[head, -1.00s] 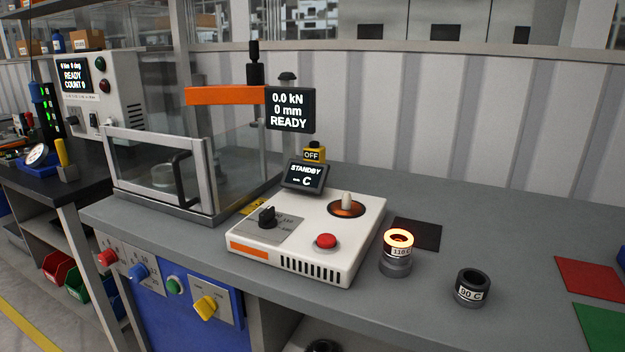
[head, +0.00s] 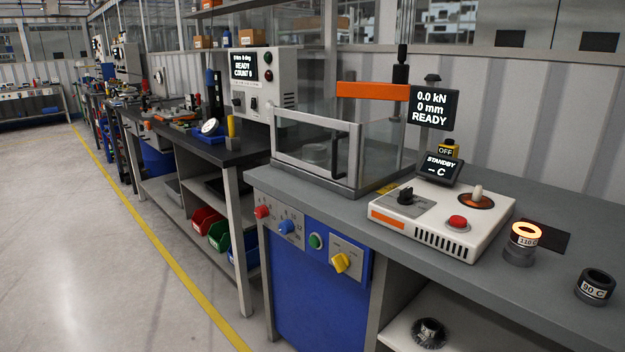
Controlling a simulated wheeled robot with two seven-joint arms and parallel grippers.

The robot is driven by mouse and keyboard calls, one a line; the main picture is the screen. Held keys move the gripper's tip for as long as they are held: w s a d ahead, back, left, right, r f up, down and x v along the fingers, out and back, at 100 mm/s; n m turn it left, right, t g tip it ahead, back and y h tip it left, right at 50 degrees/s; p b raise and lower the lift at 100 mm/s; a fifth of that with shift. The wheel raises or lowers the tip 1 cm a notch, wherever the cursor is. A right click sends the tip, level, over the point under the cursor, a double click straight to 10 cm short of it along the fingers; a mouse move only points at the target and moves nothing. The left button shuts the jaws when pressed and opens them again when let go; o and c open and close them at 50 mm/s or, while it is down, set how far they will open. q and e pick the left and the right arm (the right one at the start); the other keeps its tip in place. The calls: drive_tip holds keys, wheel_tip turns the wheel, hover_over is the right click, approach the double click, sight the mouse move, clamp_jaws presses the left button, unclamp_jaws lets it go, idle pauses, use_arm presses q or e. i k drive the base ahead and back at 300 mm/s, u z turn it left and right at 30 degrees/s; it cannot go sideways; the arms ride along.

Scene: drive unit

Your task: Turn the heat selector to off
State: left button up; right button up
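The heat selector looks to be the black rotary knob (head: 405,196) on the grey panel at the left of the white heater unit (head: 480,212). Its markings are too small to read from here. The heater's small display (head: 440,170) reads STANDBY and "-- C". A red button (head: 458,222) sits on the heater's front right, and a pale peg stands on a round orange-and-dark plate (head: 477,199) behind it. Neither of my grippers shows in the head view.
A glowing ring stack labelled 110 C (head: 522,246) and a dark ring labelled 90 C (head: 595,287) stand right of the heater. A clear-walled press guard (head: 290,151) stands left. Blue front panels carry red, blue, green and yellow controls (head: 340,262). Floor (head: 120,290) is open at left.

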sight(405, 197)
drive_tip(key=u, duration=0.7)
drive_tip(key=i, duration=1)
drive_tip(key=z, duration=1.75)
